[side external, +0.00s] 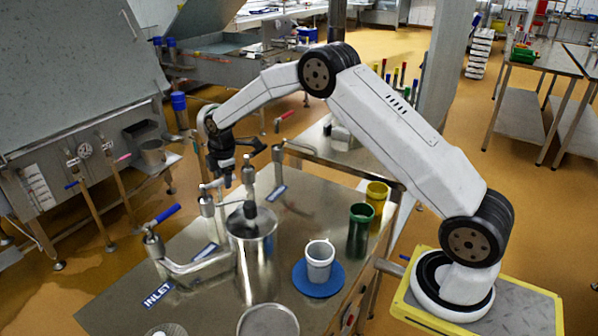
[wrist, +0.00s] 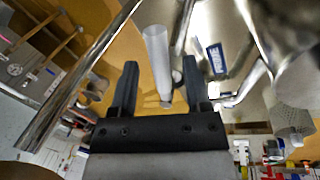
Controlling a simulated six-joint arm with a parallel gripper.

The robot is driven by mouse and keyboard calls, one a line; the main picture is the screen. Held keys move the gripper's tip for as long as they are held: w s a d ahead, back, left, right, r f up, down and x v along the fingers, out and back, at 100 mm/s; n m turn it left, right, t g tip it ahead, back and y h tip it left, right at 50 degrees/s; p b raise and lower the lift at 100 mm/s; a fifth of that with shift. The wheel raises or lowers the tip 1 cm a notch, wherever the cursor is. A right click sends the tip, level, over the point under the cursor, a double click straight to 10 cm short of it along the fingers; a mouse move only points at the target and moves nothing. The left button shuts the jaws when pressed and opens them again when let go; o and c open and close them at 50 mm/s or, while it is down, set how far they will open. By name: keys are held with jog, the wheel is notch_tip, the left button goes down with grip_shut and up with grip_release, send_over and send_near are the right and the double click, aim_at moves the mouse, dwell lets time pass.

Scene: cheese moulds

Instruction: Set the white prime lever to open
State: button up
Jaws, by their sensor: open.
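The white prime lever (wrist: 156,52) shows in the wrist view as a pale rod between my two fingers, with a gap on each side. In the side view the white lever (side external: 211,185) is small and sits on top of a metal valve, just below my gripper (side external: 221,182). My gripper also shows in the wrist view (wrist: 160,72), with its fingers apart and nothing held. A blue PRIME label (wrist: 216,58) lies right of the lever in the wrist view. The lever's exact angle is hard to tell.
A blue-handled valve (side external: 168,214) stands by the INLET label (side external: 158,295). A red-handled valve (side external: 284,117) stands behind. A steel pot (side external: 253,250) is close to the gripper. A white mug (side external: 319,262) on a blue disc and green and yellow cups (side external: 360,230) stand right.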

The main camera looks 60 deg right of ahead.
notch_tip(320, 180, up, 8)
jog(key=s, duration=0.1)
jog(key=shift+s+a+f, duration=0.15)
jog(key=shift+s+a, duration=0.05)
jog(key=shift+a, duration=0.1)
dwell(0.3)
jog(key=shift+s, duration=0.1)
grip_shut()
jog(key=s+t+y, duration=0.1)
jog(key=s+t, duration=0.1)
jog(key=s, duration=0.3)
jog(key=s+r+m+t+y, duration=0.1)
jog(key=s+t, duration=0.1)
jog(key=s, duration=0.3)
jog(key=shift+d+r+t+y, duration=0.25)
jog(key=shift+d+t+y, duration=0.05)
jog(key=shift+d+y, duration=0.1)
